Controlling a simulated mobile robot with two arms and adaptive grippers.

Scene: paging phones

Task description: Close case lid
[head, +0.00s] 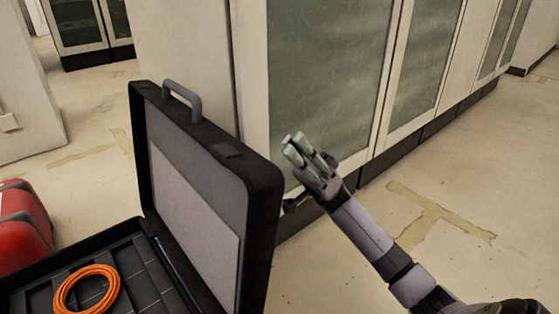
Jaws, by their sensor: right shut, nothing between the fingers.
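A black case stands open at the lower left. Its lid (212,165) is raised nearly upright, with a grey handle (183,96) on its top edge and a pale panel inside. The case base (60,260) is cut off by the lower edge of the view. An orange coiled cable (87,289) lies in the base. My right gripper (291,145) is shut and empty. It appears to the right of the lid, apart from it in the picture. My left gripper is not in view.
A red case (22,222) sits at the left edge. Cabinets with glass doors (325,75) stand behind the lid and my right gripper. Bare floor (355,245) with worn tape marks is free at the right.

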